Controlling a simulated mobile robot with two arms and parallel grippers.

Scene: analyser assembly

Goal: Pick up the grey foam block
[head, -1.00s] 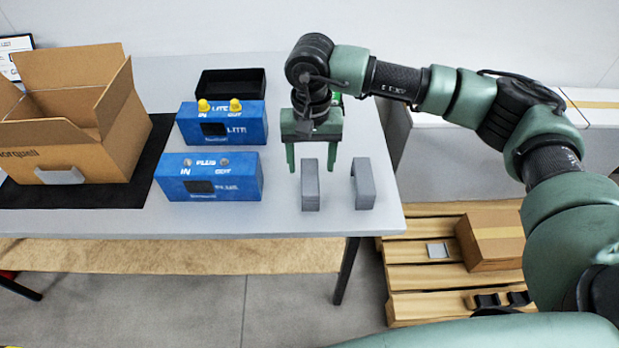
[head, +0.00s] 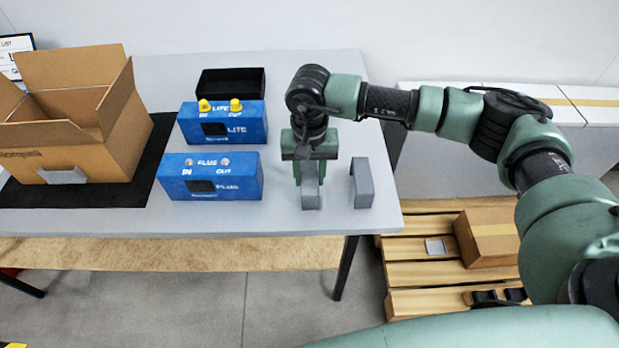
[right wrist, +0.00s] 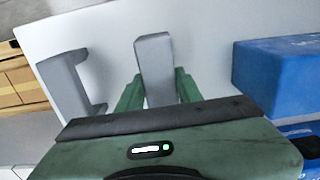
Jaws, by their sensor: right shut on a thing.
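Two grey foam blocks stand on the table. The left grey foam block (head: 311,190) is between the fingers of my right gripper (head: 309,172), which is shut on it. In the right wrist view this block (right wrist: 155,70) shows between the two green fingers (right wrist: 157,90). The block appears to still be at table level; whether it touches the table is hard to tell. The second grey foam block (head: 362,184) stands just to the right, apart from the gripper, and shows at the left in the right wrist view (right wrist: 72,85). My left gripper is not in view.
Two blue boxes, PLUS (head: 211,177) and LITE (head: 222,123), stand left of the gripper. A black tray (head: 231,84) is behind them. An open cardboard box (head: 85,150) stands on a black mat (head: 140,185). The table's right edge is close to the second block.

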